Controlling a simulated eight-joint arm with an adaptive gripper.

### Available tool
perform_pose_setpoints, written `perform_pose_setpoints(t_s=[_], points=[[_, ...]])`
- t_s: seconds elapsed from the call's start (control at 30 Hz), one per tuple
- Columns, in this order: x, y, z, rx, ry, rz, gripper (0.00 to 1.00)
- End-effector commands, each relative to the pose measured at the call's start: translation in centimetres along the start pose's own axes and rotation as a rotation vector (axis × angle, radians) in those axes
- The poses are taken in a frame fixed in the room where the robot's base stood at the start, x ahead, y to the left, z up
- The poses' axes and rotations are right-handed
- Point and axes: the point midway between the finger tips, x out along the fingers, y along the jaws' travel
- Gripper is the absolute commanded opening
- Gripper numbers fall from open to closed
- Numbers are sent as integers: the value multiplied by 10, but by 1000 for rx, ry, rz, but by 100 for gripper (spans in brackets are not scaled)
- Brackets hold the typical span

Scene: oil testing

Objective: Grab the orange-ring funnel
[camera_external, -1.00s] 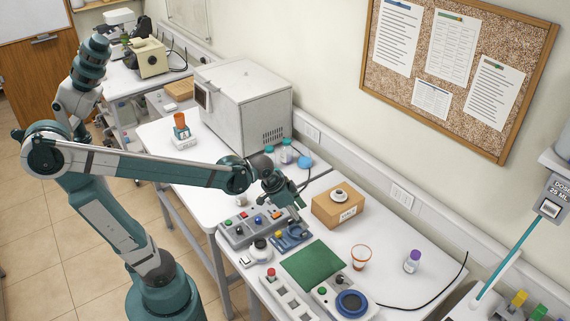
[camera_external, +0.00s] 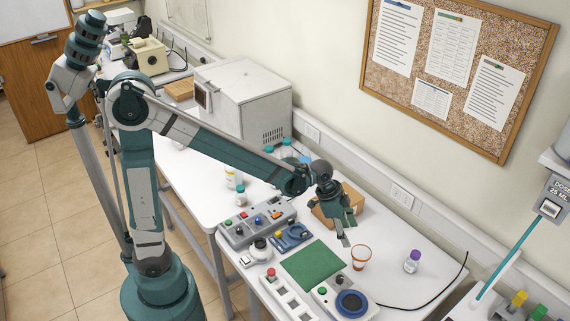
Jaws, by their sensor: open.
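The orange-ring funnel (camera_external: 361,256) is a white cup-like piece with an orange rim. It stands on the white table, right of the green mat. My gripper (camera_external: 345,240) is above the table, pointing down, a little to the upper left of the funnel. It is open and empty, and looks apart from the funnel. The finger gap is small and hard to make out in this view.
The green mat (camera_external: 313,264) and a device with a blue dial (camera_external: 351,303) lie near the funnel. A purple-capped bottle (camera_external: 412,261) stands to its right. A cardboard box (camera_external: 327,217) is behind my gripper. A button panel (camera_external: 256,222) is to the left.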

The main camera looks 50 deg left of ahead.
Motion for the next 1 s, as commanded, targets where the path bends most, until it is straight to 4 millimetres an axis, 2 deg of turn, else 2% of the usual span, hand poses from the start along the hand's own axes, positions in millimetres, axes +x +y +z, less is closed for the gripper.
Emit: perform_pose_setpoints(t_s=[0.03, 0.13, 0.37, 1.0], points=[[5, 3, -9, 19, -2, 11, 54], [16, 9, -21, 53, -7, 30, 54], [34, 19, -36, 102, -13, 56, 54], [44, 21, -37, 111, -14, 61, 54]])
